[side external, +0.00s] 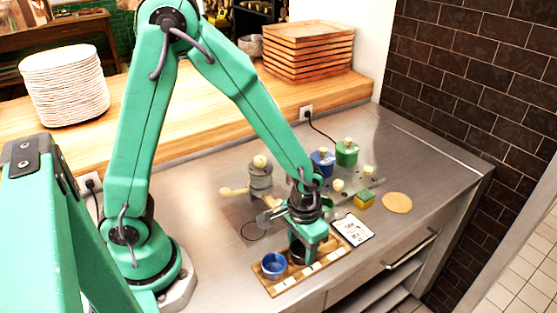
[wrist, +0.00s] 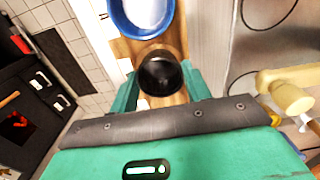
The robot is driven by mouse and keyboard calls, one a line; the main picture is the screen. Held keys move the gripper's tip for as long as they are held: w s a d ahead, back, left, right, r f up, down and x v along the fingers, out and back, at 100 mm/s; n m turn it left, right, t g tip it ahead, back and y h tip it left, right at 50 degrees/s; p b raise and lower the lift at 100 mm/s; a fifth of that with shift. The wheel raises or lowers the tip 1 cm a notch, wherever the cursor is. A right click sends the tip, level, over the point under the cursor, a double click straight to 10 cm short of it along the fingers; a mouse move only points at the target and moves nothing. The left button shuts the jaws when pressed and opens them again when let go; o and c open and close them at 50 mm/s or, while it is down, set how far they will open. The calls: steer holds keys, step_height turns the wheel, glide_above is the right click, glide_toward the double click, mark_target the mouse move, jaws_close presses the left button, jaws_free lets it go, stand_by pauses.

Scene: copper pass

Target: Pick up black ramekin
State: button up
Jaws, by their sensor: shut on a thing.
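The black ramekin (side external: 298,256) sits at the wooden tray (side external: 283,287), partly hidden by my gripper (side external: 306,250) in the side view. In the wrist view the black ramekin (wrist: 160,72) is between the two green fingers of my gripper (wrist: 164,88), which are shut on it. I cannot tell whether its base still touches the tray. A blue ramekin (side external: 274,264) stands on the tray just left of it. The blue ramekin also shows at the top of the wrist view (wrist: 143,14).
A white card (side external: 352,232) lies right of the tray. A grey pot with a pale handle (side external: 260,180), blue (side external: 322,163) and green (side external: 347,153) containers and a yellow-green block (side external: 364,200) stand behind. The steel counter's front edge is close to the tray.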

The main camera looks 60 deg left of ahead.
steer(key=shift+r, duration=0.1)
steer(key=shift+r, duration=1.15)
steer(key=shift+s+d+r, duration=0.15)
steer(key=shift+d+r, duration=0.05)
steer(key=shift+r, duration=0.8)
steer(key=s+d+r, duration=0.6)
steer(key=s+d, duration=0.1)
steer(key=s, duration=0.1)
steer(key=shift+s+r, duration=0.25)
steer(key=shift+s, duration=0.05)
